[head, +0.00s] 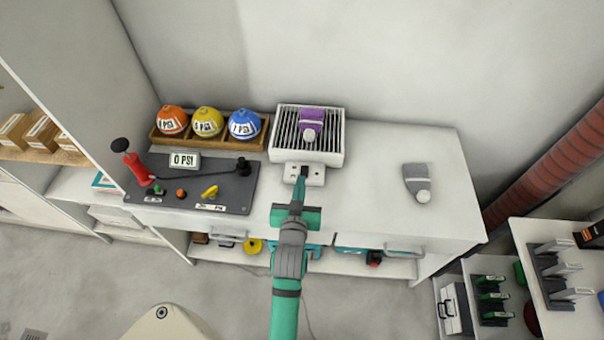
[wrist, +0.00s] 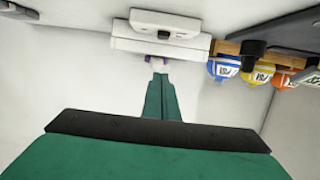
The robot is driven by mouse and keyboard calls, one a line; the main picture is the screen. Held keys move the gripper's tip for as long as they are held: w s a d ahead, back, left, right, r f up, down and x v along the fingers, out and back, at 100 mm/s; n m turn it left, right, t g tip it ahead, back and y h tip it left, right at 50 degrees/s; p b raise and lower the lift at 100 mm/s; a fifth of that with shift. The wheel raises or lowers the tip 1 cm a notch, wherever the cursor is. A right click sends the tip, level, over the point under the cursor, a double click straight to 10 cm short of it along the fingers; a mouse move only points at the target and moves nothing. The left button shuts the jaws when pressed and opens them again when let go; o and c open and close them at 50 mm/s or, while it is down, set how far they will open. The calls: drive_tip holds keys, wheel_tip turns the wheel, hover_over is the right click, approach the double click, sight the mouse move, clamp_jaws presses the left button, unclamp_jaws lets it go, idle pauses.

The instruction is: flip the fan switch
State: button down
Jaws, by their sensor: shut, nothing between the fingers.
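The fan is a white box with a dark slatted grille (head: 285,130) on the counter, near the wall. Its switch panel (head: 318,174) is a small white block at its front, partly hidden by my gripper. In the wrist view, the white panel (wrist: 165,23) is at the top, with a dark spot on its face, in front of the fan's white body (wrist: 130,42). My gripper (head: 301,174) is shut and empty, its tips over or against the panel in the head view; contact cannot be told. The fingers also show together in the wrist view (wrist: 160,80).
A purple item (head: 312,120) lies on the grille. Orange, yellow and blue balls (head: 208,121) sit in a wooden rack to the left. A dark control board (head: 225,190) with a red pump (head: 138,168) stands in front. A grey item (head: 416,180) lies right; counter around it is clear.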

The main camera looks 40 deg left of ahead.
hover_over(304, 172)
drive_tip(key=s, duration=0.1)
drive_tip(key=shift+s+d+f, duration=0.1)
drive_tip(key=shift+d+f, duration=0.1)
drive_tip(key=shift+f, duration=0.35)
drive_tip(key=shift+s+d+f, duration=0.1)
drive_tip(key=shift+d+f, duration=0.1)
drive_tip(key=shift+f, duration=0.35)
drive_tip(key=f, duration=0.3)
drive_tip(key=shift+w+a, duration=0.1)
drive_tip(key=shift+w, duration=0.1)
drive_tip(key=shift+f, duration=0.6)
drive_tip(key=shift+f, duration=0.1)
drive_tip(key=shift+f, duration=0.1)
drive_tip(key=shift+w+r, duration=0.1)
drive_tip(key=shift+r, duration=0.35)
wheel_tip(304, 172, up, 3)
drive_tip(key=shift+r, duration=0.2)
drive_tip(key=r+v, duration=0.1)
drive_tip(key=v, duration=0.8)
